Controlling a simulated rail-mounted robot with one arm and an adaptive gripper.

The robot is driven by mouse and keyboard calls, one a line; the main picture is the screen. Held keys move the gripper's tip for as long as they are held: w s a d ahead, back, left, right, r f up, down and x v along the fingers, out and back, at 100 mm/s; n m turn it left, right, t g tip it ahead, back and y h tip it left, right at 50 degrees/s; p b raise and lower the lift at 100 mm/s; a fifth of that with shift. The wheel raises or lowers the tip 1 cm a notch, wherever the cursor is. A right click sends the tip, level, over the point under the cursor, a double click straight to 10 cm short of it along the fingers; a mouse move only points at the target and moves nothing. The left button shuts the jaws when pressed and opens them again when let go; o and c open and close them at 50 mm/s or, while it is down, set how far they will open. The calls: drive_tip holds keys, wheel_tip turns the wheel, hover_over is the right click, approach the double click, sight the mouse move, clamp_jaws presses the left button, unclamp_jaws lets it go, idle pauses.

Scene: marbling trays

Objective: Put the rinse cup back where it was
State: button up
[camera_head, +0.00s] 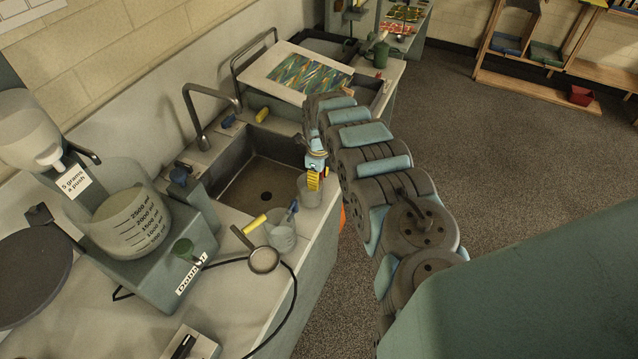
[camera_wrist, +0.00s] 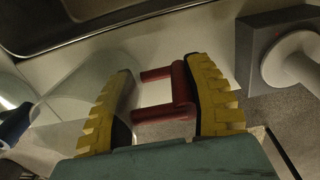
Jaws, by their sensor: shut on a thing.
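The rinse cup (camera_head: 308,193) is a clear, greyish cup near the front edge of the sink in the head view. My gripper (camera_head: 315,179), with yellow ridged fingers, reaches down to it from above. In the wrist view my gripper (camera_wrist: 165,105) has a red handle (camera_wrist: 181,88) between its fingers, and the clear cup wall (camera_wrist: 65,90) shows on the left. My gripper is shut on the cup at this handle side. The cup looks upright; whether its base touches the counter I cannot tell.
Another clear cup (camera_head: 281,239) with a blue-handled tool stands on the counter nearby. The sink (camera_head: 262,180) is empty behind. A dosing machine (camera_head: 165,255) stands left. A patterned sheet (camera_head: 310,72) lies beyond the sink.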

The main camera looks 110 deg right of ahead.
drive_tip(key=shift+f, duration=0.2)
drive_tip(key=shift+f, duration=0.15)
drive_tip(key=o, duration=1.2)
drive_tip(key=shift+s+d+r, duration=0.1)
drive_tip(key=shift+r, duration=6.1)
